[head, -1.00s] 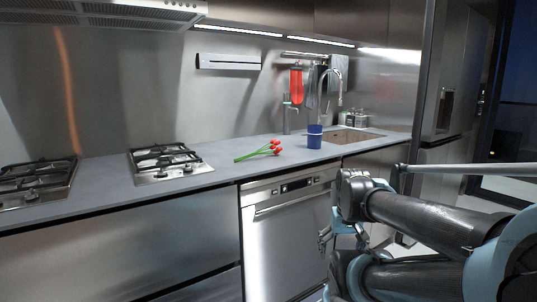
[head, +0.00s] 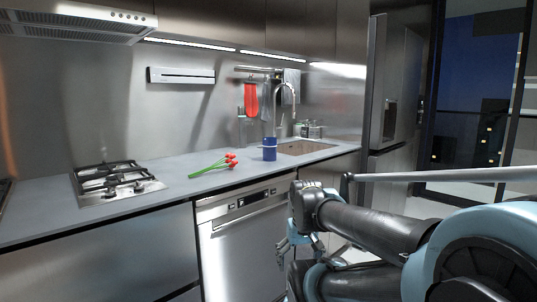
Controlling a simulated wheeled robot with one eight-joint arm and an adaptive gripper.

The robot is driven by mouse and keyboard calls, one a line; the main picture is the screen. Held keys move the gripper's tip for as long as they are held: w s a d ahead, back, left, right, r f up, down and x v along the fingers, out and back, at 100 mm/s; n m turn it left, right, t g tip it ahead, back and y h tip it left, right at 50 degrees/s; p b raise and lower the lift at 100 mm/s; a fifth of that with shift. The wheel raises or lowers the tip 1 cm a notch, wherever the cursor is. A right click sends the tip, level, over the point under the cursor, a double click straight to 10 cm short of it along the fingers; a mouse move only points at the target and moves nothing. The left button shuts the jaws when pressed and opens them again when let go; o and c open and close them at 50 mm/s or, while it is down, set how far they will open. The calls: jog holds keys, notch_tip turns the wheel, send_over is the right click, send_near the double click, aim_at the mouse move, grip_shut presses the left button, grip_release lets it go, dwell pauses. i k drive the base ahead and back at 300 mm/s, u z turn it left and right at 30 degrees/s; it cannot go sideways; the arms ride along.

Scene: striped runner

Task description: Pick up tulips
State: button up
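The tulips (head: 213,165), red heads on green stems, lie on the grey countertop (head: 162,203) between the gas hob and the blue cup. Their heads point right, toward the cup. My gripper (head: 298,250) hangs in front of the counter, low and to the right of the tulips, apart from them. It is small and partly hidden by my arm, so I cannot tell whether its fingers are open or shut. Nothing visible is held in it.
A blue cup (head: 269,150) stands right of the tulips, near the sink (head: 305,147). A gas hob (head: 115,181) is to the left. A dishwasher (head: 245,240) is below the counter. A tall fridge (head: 393,95) stands at the right.

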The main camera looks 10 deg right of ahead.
aim_at(230, 156)
jog(key=z, duration=0.85)
jog(key=k, duration=0.65)
jog(key=u, duration=0.4)
jog(key=i, duration=1)
